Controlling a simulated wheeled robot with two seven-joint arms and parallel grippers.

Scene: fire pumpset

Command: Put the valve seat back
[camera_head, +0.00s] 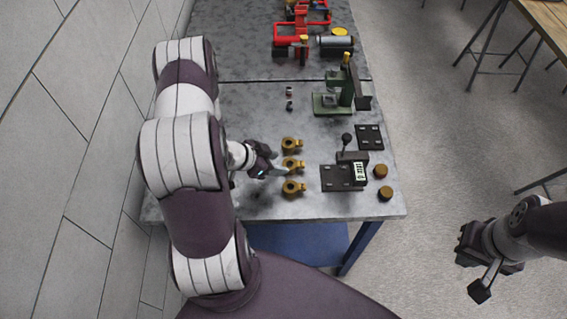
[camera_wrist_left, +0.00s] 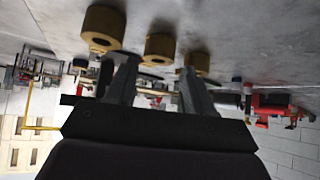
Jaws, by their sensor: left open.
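Three brass valve pieces stand in a column on the grey table: a far one (camera_head: 291,144), a middle one (camera_head: 292,164) and a near one (camera_head: 293,188). I cannot tell which piece is the valve seat. My left gripper (camera_head: 279,172) is low over the table, just left of the middle and near pieces, with its fingers apart. In the left wrist view, which is upside down, the left gripper (camera_wrist_left: 160,85) shows nothing between its fingers; brass cylinders (camera_wrist_left: 103,28) appear beyond the fingertips. My right gripper (camera_head: 484,272) is off the table at the lower right; its jaw state is unclear.
Right of the brass pieces are a dark plate with a lever fixture (camera_head: 342,177) and two brown-gold discs (camera_head: 385,193). A green stand (camera_head: 335,102) and red equipment (camera_head: 305,35) are farther back. The table (camera_head: 250,207) is bare near its front edge. A wall is close on the left.

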